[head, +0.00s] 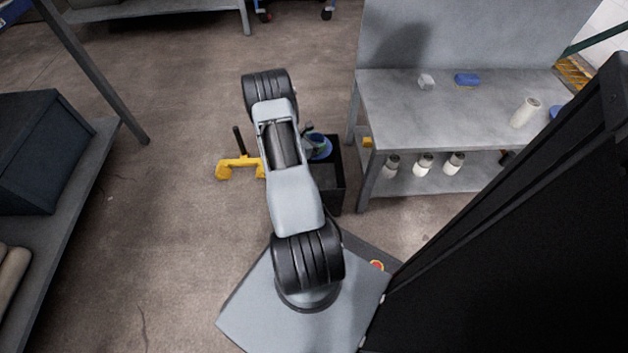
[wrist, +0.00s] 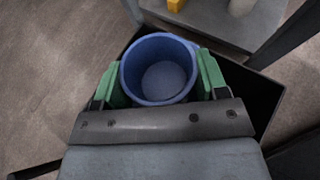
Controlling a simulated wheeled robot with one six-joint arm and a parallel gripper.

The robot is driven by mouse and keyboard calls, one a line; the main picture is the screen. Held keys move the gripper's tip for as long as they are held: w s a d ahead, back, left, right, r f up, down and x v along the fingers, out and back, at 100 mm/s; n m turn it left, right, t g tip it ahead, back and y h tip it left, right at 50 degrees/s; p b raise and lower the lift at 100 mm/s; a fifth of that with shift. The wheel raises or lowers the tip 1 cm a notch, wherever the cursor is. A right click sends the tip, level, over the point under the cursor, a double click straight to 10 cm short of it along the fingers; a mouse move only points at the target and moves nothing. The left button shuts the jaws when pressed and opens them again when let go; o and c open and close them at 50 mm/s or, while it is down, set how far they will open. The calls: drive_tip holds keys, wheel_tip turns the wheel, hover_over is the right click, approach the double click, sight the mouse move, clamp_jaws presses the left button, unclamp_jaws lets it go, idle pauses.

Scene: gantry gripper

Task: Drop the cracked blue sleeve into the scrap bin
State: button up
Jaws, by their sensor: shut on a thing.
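The blue sleeve (wrist: 160,43) is a round, hollow piece seen from its open end in the wrist view. My gripper (wrist: 160,77) is shut on it, with a green pad on each side. In the head view the sleeve (head: 322,153) shows just right of my arm, which hides part of it and most of the gripper. The black scrap bin (head: 328,203) stands on the floor beneath. In the wrist view its dark walls (wrist: 262,92) surround the held sleeve, which is over the bin's opening. How far it is above the rim is unclear. No crack can be made out.
A yellow stand (head: 238,167) is left of my arm. Floor further left is clear.

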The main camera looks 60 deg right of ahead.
drive_tip(key=o, duration=1.1)
drive_tip(key=shift+a, duration=0.1)
drive_tip(key=p+v, duration=0.5)
drive_tip(key=v, duration=0.8)
drive_tip(key=shift+a, duration=0.3)
drive_tip(key=shift+w+r, duration=0.1)
